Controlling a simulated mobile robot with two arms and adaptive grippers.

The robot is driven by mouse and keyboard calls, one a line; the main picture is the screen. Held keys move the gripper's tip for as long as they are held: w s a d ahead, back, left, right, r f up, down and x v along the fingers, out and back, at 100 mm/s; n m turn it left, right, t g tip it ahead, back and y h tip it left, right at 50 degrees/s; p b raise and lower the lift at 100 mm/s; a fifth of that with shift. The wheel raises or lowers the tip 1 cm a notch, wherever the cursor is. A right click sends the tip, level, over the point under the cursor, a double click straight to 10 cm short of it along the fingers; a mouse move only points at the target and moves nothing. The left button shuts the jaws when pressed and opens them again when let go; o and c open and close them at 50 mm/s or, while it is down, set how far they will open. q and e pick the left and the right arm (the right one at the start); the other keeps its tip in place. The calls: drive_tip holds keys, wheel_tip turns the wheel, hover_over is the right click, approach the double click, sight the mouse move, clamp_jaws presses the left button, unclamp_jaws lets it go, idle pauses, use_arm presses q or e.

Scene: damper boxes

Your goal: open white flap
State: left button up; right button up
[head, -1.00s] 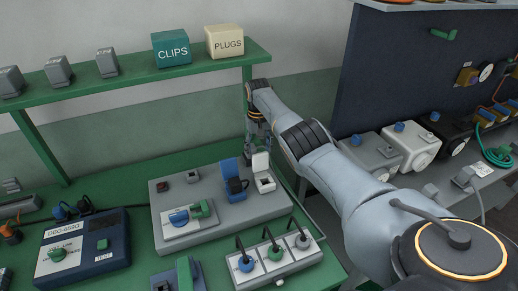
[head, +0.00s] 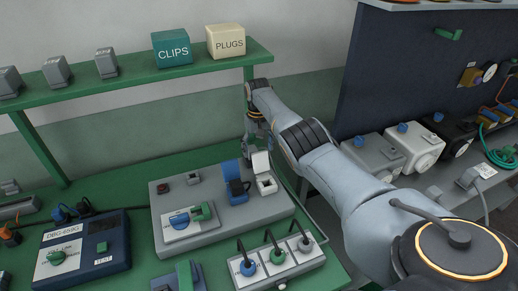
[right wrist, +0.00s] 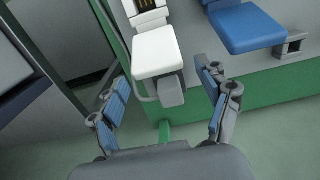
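The white flap (head: 262,162) stands raised at the back of its small white box (head: 266,184) on the grey panel. In the right wrist view the white flap (right wrist: 157,50) shows as a broad plate, with a small grey block below its edge. My right gripper (head: 256,133) is just behind the raised flap, which partly hides its fingers. In the right wrist view my right gripper (right wrist: 161,88) is open, one finger on each side, with visible gaps to the flap. Whether anything touches it cannot be told. My left gripper is not in view.
A blue flap (head: 231,170) stands raised beside the white one, close to the right finger in the wrist view. The grey panel (head: 215,228) also carries a green-handled switch. A green shelf post (head: 249,105) is behind my arm.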

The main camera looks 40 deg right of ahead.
drive_tip(key=shift+s+r, duration=0.1)
drive_tip(key=shift+r, duration=0.05)
wheel_tip(320, 180, up, 12)
drive_tip(key=shift+w+f, duration=0.2)
drive_tip(key=shift+w, duration=0.05)
idle(0.3)
drive_tip(key=shift+f, duration=0.1)
idle(0.4)
